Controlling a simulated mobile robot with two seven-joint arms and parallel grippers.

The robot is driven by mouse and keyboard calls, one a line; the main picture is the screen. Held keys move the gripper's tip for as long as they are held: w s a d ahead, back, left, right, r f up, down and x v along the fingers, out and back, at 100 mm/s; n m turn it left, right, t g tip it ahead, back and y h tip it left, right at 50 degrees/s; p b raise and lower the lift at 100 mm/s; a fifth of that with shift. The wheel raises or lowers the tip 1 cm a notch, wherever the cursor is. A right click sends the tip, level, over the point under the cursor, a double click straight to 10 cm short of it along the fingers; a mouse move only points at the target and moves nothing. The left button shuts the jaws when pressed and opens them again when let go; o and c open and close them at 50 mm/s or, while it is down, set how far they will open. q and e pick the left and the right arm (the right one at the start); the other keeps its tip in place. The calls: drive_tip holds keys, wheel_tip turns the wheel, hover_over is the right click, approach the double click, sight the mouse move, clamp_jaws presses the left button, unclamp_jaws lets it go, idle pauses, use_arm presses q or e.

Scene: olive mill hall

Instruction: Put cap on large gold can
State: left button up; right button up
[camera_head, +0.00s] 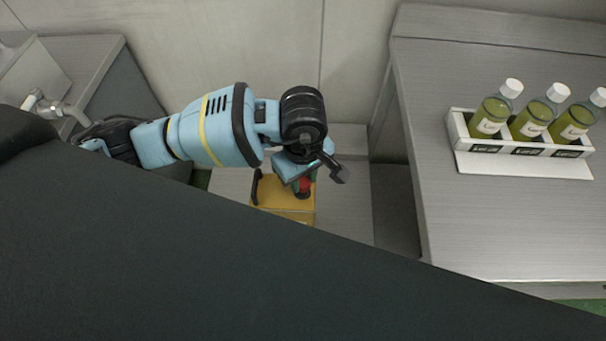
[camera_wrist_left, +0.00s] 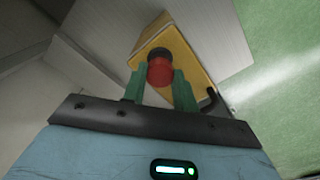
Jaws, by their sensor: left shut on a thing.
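The large gold can (camera_head: 283,196) stands on a low grey metal surface in the middle of the head view, partly hidden by my left arm and by my dark body. A black handle shows at its left side. It also shows in the left wrist view (camera_wrist_left: 170,36). My left gripper (camera_head: 304,183) is over the top of the can. Its green fingers (camera_wrist_left: 160,84) are shut on the red cap (camera_wrist_left: 160,70). The cap (camera_head: 305,186) is at the can's top; I cannot tell whether it is seated on the spout or just above it. My right gripper is not in view.
A grey metal table (camera_head: 480,225) on the right bears a white rack (camera_head: 520,162) with three bottles of green-yellow oil with white caps. A metal counter with a tap (camera_head: 52,107) is at the left. A pale wall stands close behind the can.

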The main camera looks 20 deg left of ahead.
use_arm(q)
drive_tip(key=shift+f+b, duration=0.4)
drive_tip(key=shift+f, duration=0.6)
idle(1.8)
drive_tip(key=o, duration=0.9)
drive_tip(key=shift+c, duration=1)
